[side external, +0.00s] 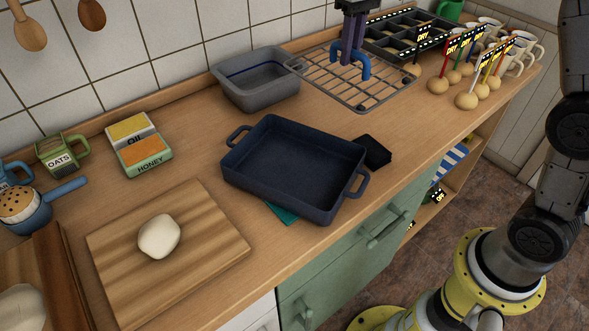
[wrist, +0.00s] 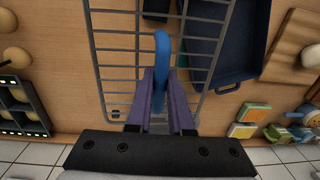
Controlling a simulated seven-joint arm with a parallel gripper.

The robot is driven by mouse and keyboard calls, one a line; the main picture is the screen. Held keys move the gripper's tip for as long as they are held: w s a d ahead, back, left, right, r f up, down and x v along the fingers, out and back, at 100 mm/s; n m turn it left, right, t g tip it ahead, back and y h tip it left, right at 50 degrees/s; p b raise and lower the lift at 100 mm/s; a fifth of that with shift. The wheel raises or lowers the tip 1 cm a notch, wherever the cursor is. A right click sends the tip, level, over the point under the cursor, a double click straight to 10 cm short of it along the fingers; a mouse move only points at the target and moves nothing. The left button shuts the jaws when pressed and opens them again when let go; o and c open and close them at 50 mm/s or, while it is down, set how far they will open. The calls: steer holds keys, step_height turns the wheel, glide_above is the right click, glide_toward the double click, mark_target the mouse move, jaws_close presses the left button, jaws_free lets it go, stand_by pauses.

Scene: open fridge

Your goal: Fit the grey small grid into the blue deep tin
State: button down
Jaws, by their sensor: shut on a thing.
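The grey small grid (side external: 318,76), a wire rack with a blue arched handle (side external: 362,66), is level near the back of the counter; it also shows in the wrist view (wrist: 112,60). My gripper (side external: 352,52) is shut on the blue handle, which sticks out between the fingers in the wrist view (wrist: 161,75). I cannot tell whether the grid touches the counter. The blue deep tin (side external: 290,165), dark navy with two end handles, stands empty in front and to the left of the grid. It shows at the upper right in the wrist view (wrist: 238,62).
A grey tin (side external: 258,88) stands close to the grid's left end. A black divided tray (side external: 390,38) and several sign sticks on round bases (side external: 468,100) are to the right. A black pad (side external: 374,152) lies beside the blue tin, a dough board (side external: 120,240) left of it.

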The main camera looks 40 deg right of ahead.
steer(key=s+a+n, duration=0.3)
steer(key=a+n, duration=0.1)
steer(key=a, duration=1.2)
glide_above(295, 171)
step_height(295, 171, down, 11)
steer(key=shift+f+y, duration=0.3)
steer(key=shift+f, duration=1.65)
steer(key=shift+f, duration=0.1)
steer(key=c, duration=0.8)
jaws_free()
steer(key=shift+f, duration=0.1)
